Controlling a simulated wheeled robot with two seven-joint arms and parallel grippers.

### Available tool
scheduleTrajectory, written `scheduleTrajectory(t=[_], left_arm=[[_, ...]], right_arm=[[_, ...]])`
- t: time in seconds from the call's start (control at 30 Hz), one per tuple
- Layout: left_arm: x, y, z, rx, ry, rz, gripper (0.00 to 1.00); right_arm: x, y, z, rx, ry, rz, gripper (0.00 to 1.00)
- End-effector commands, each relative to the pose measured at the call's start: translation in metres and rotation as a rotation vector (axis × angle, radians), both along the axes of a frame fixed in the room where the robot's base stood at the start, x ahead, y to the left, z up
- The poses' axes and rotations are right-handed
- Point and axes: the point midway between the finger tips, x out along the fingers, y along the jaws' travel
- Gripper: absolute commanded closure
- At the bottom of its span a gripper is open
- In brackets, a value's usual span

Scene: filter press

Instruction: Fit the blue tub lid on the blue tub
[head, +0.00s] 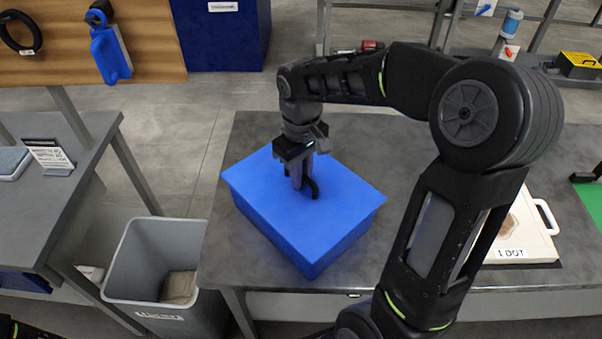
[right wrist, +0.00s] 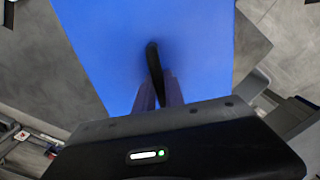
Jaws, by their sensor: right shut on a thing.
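The blue tub (head: 300,248) stands on the grey table, turned at an angle. The blue tub lid (head: 265,185) lies over its top, and its edges look roughly in line with the tub's sides; I cannot tell whether it is fully seated. A black handle (head: 314,188) stands up from the lid's middle. My right gripper (head: 302,184) points down and is shut on this handle. In the right wrist view the lid (right wrist: 110,50) fills the upper middle, with the handle (right wrist: 154,65) running between the fingers.
A grey bin (head: 150,255) stands on the floor left of the table. A white tray labelled "1 DOT" (head: 520,235) lies on the table's right side, behind my right arm. A side bench (head: 60,190) is at the left. Bare table (head: 385,150) lies right of the tub.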

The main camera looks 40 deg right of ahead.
Motion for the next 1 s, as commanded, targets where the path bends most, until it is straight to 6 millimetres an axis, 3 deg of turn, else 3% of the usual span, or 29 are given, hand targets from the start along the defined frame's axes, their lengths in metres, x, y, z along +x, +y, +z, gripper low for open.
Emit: scheduleTrajectory(t=[0.33, 0.67, 1.0], left_arm=[[0.000, 0.000, 0.000, 0.000, 0.000, 0.000, 0.75], [0.000, 0.000, -0.001, 0.000, 0.000, 0.000, 0.75], [0.001, 0.000, -0.005, -0.001, -0.001, -0.001, 0.75]], right_arm=[[0.000, 0.000, 0.000, 0.000, -0.001, 0.000, 0.61], [0.000, 0.000, 0.003, 0.000, -0.001, -0.001, 0.61], [0.001, 0.000, 0.050, 0.000, -0.004, 0.001, 0.61]])
